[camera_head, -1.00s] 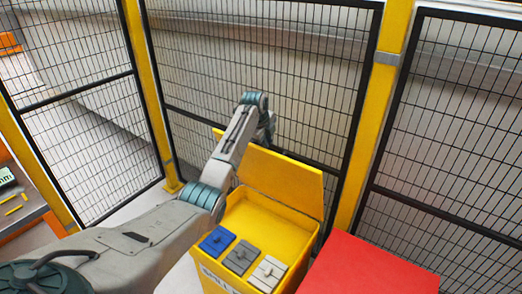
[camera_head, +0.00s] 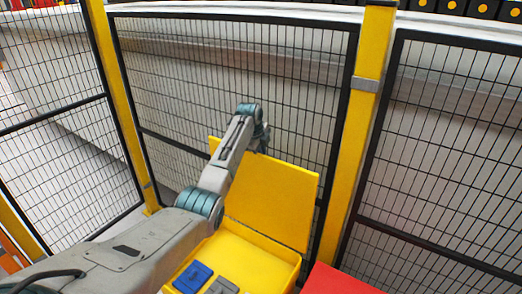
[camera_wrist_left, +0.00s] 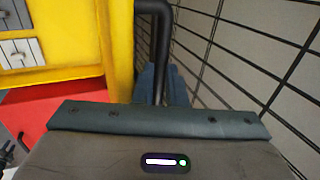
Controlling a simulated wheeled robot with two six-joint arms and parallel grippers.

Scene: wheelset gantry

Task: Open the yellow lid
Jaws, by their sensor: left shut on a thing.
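The yellow lid (camera_head: 268,195) stands raised at the back of the yellow box (camera_head: 255,258), its flat inner face toward me. My left arm reaches over the box to the lid's upper left edge. My left gripper (camera_head: 261,138) is at the lid's far side in the head view, its fingertips hidden there. In the left wrist view, a black bar handle (camera_wrist_left: 161,40) runs along the lid's outer side (camera_wrist_left: 120,45), and my left gripper (camera_wrist_left: 160,85) is shut on it. My right gripper is not in view.
The open box holds a blue block (camera_head: 193,277) and a grey block (camera_head: 222,286). A red surface (camera_head: 335,281) lies right of the box. Black mesh fence panels (camera_head: 430,150) with yellow posts (camera_head: 358,130) stand close behind the lid.

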